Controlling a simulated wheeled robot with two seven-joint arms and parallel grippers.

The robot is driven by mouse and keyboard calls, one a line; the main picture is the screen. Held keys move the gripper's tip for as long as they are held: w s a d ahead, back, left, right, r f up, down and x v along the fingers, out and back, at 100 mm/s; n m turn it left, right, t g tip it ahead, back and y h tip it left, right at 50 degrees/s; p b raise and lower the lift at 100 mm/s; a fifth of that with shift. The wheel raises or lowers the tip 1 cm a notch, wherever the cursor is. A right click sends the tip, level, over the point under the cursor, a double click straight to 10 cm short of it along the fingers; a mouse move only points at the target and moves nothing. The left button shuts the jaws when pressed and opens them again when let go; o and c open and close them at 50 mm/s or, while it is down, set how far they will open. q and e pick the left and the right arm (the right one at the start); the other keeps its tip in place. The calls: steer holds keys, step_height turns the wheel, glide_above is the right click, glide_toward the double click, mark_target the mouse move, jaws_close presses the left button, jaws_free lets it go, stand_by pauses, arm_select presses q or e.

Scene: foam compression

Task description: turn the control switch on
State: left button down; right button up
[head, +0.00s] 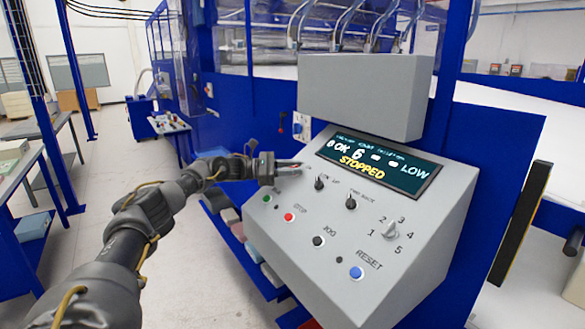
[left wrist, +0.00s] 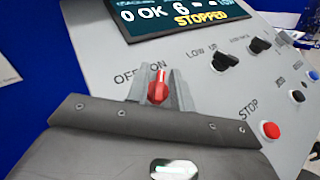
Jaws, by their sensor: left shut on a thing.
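The control switch is a red knob (left wrist: 158,87) with a white pointer mark, beside the OFF and ON labels on the grey sloped panel (head: 330,255). Its pointer is roughly upright in the left wrist view, near the ON label; I cannot tell its exact setting. My left gripper (head: 289,168) is at the panel's upper left, its fingers shut on the red knob, one on each side (left wrist: 157,88). The fingers mostly hide the knob in the head view. The display (head: 378,162) reads "STOPPED" in yellow, with "OK", "6" and "LOW". My right gripper is not in view.
Close by are two black knobs (head: 350,203), a green button (head: 267,198), a red STOP button (head: 289,217), a black JOG button (head: 318,241), a blue RESET button (head: 356,272) and a numbered grey selector (head: 390,230). A grey box (head: 360,95) overhangs the panel's top.

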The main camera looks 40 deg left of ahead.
arm_select(q)
steer(key=shift+m+g+h, duration=0.3)
steer(key=shift+m+g, duration=0.3)
steer(key=c, duration=1.5)
jaws_free()
steer(key=b+v, duration=0.2)
steer(key=v, duration=0.8)
steer(key=shift+w+f, duration=0.1)
steer(key=shift+s+a, duration=0.25)
steer(key=shift+a, duration=0.05)
